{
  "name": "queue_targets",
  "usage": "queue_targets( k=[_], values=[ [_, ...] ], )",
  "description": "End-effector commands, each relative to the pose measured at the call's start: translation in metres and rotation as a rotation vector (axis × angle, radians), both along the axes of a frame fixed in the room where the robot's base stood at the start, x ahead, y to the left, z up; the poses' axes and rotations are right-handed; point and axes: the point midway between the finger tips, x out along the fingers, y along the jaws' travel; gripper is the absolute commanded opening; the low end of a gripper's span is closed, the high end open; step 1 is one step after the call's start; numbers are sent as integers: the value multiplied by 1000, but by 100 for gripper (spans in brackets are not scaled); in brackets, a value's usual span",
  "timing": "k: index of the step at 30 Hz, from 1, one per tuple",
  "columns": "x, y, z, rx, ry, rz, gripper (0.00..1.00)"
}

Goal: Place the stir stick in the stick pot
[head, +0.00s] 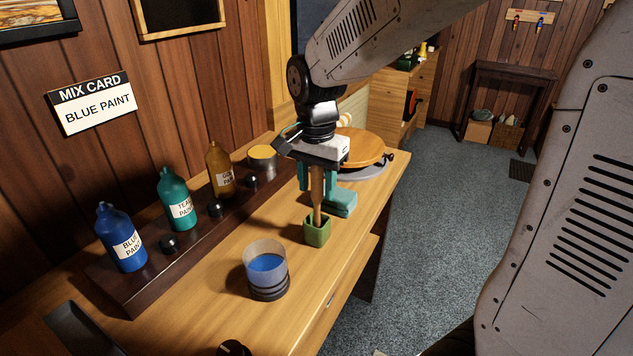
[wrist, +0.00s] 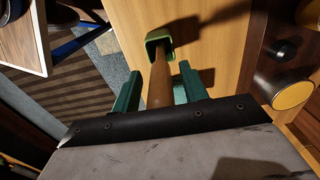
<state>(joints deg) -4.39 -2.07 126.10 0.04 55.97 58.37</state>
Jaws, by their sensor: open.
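The brown stir stick (head: 317,196) stands roughly upright, with its lower end inside the mouth of the small green stick pot (head: 317,232) on the wooden counter. My gripper (head: 316,187) is above the pot, pointing down, its teal fingers open on either side of the stick's upper part. In the wrist view, the stick (wrist: 159,82) runs between the spread fingers of my gripper (wrist: 159,72) to the green pot (wrist: 158,38). Gaps show beside the stick there. The stick's bottom end is hidden in the pot.
A clear cup of blue paint (head: 267,270) stands in front of the pot. Blue (head: 122,238), teal (head: 177,198) and amber bottles (head: 220,170) line a dark rack.

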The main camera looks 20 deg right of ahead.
Motion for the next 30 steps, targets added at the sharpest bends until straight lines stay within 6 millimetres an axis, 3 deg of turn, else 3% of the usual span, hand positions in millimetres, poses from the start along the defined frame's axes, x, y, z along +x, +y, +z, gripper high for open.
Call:
queue_targets(
  k=[5,18,24,30],
  values=[
    [1,0,15,1,-4,0,44],
    [1,0,103,0,-4,0,44],
    [0,0,121,0,-1,0,44],
    [-11,-2,124,0,-6,36,44]
  ],
)
